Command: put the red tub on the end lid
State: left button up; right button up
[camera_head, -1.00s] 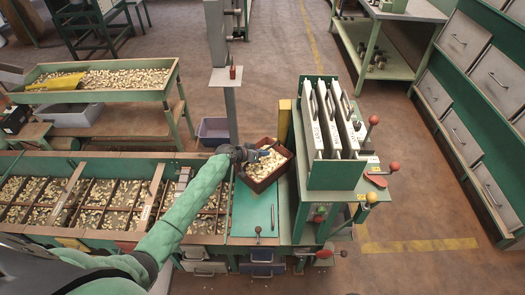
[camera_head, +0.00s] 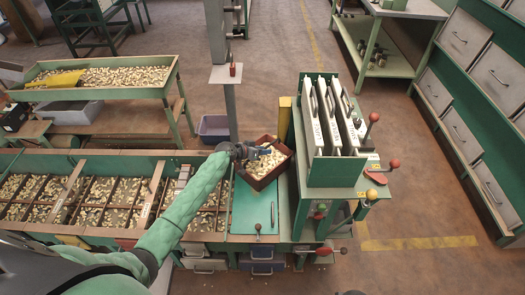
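The red tub (camera_head: 263,183), full of pale nuts, is turned at an angle at the back of the teal end lid (camera_head: 248,212). It hides the lid's back part; whether it touches the lid or hangs just above it I cannot tell. My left gripper (camera_head: 261,152) reaches in from the left and is at the tub's back left rim. Its fingers appear closed on that rim, though they are small and partly lost against the nuts. My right gripper is not in view.
Open nut compartments (camera_head: 85,200) lie left of the lid. A green machine with upright white plates (camera_head: 328,125) and red-knobbed levers stands close on the right. A grey post (camera_head: 230,105) and a yellow upright (camera_head: 285,117) stand behind the tub.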

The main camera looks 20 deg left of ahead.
pick_arm(q)
jog(key=shift+r, duration=0.1)
